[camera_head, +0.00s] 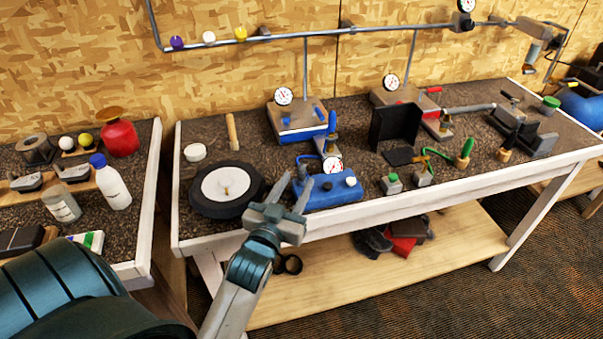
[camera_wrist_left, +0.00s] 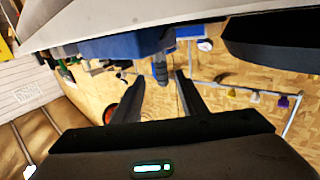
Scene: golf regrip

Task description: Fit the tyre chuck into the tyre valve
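The tyre (camera_head: 203,203) lies flat at the left end of the workbench, with a pale wheel disc (camera_head: 228,184) in it. I cannot make out the valve. A blue upright handle (camera_head: 331,121), perhaps the tyre chuck, stands behind a blue box with a dial gauge (camera_head: 325,193). In the left wrist view a dark blue-grey cylinder (camera_wrist_left: 160,67), probably that handle, shows beyond my fingers. My left gripper (camera_head: 294,181) is open and empty at the bench's front edge, between tyre and blue box; its fingers also show in the left wrist view (camera_wrist_left: 160,78). My right gripper is out of view.
Green-topped fittings (camera_head: 391,181), a black angled plate (camera_head: 396,126) and a clamp (camera_head: 515,130) stand to the right. A wooden stick (camera_head: 232,131) and white pot (camera_head: 195,152) sit behind the tyre. A side table (camera_head: 128,237) with bottles is left.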

